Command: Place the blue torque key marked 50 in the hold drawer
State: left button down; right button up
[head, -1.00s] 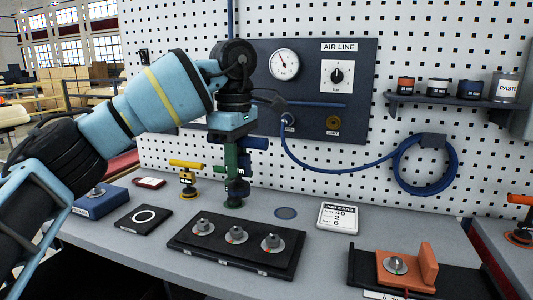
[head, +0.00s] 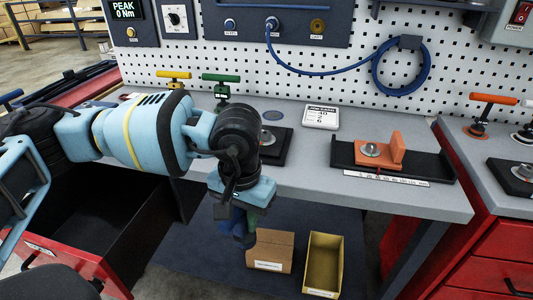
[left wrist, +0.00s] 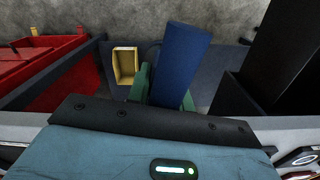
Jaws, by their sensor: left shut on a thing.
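My left gripper (head: 242,208) is shut on the blue torque key (head: 238,226), in front of the bench's front edge in the head view. The key's blue handle (left wrist: 182,55) stands out between the green fingers in the left wrist view; no mark 50 can be read. A red drawer (head: 72,258) with a dark inside is pulled open at the lower left of the head view, left of the gripper. Its label is too small to read, so I cannot confirm that it is the hold drawer. My right gripper is not in view.
Yellow (head: 173,76) and green (head: 221,79) T-handled keys stand on the bench. A black tray (head: 430,166) holds an orange block (head: 375,152). A cardboard box (head: 272,250) and a yellow bin (head: 323,262) stand below the bench. A red cabinet (head: 500,240) is at right.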

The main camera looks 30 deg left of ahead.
aim_at(108, 222)
jog(key=i+j+u, duration=0.1)
jog(key=j+u, duration=0.2)
jog(key=i+j+u, duration=0.1)
jog(key=j+u, duration=0.15)
jog(key=j, duration=0.15)
jog(key=i+j+u, duration=0.15)
jog(key=j+u, duration=0.15)
jog(key=i+j+u, duration=0.25)
jog(key=k+j, duration=0.05)
